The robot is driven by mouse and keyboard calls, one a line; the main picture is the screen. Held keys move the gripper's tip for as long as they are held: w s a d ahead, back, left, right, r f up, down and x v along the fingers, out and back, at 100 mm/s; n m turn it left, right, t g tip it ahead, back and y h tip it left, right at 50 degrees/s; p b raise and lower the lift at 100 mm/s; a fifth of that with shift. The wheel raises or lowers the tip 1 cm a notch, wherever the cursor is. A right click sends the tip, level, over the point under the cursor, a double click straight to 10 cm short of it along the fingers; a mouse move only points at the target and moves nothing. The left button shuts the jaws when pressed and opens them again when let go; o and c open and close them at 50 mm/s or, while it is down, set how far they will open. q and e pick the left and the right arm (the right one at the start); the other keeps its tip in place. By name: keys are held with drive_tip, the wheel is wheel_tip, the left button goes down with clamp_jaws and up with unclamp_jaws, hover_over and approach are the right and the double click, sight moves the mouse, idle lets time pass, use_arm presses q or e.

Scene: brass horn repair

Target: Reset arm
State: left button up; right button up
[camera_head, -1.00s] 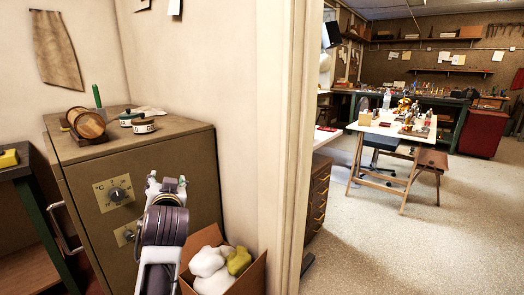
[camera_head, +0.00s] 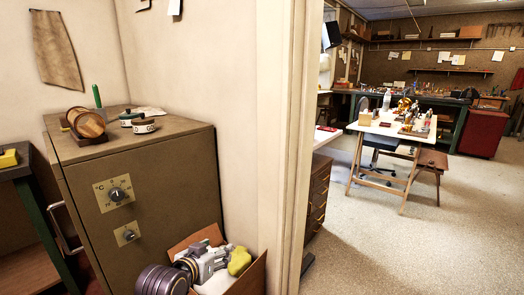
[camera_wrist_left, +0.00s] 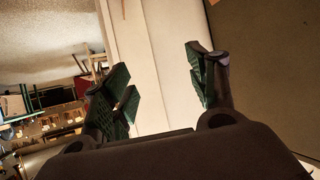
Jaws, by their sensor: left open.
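My right gripper is in neither view.
The brown cabinet (camera_head: 165,190) with dials carries a wooden cylinder (camera_head: 88,123) and small round tins (camera_head: 143,125). A cluttered white table (camera_head: 395,130) stands beyond on open floor.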

use_arm(q)
drive_tip(key=s+a+f+g, duration=0.1)
drive_tip(key=s+f+g, duration=0.6)
drive_tip(key=s+f, duration=1.6)
wheel_tip(320, 180, down, 3)
drive_tip(key=shift+s+f+p, duration=0.1)
drive_tip(key=shift+s+p, duration=0.3)
drive_tip(key=shift+p, duration=0.05)
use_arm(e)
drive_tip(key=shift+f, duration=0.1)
use_arm(q)
drive_tip(key=shift+f, duration=0.1)
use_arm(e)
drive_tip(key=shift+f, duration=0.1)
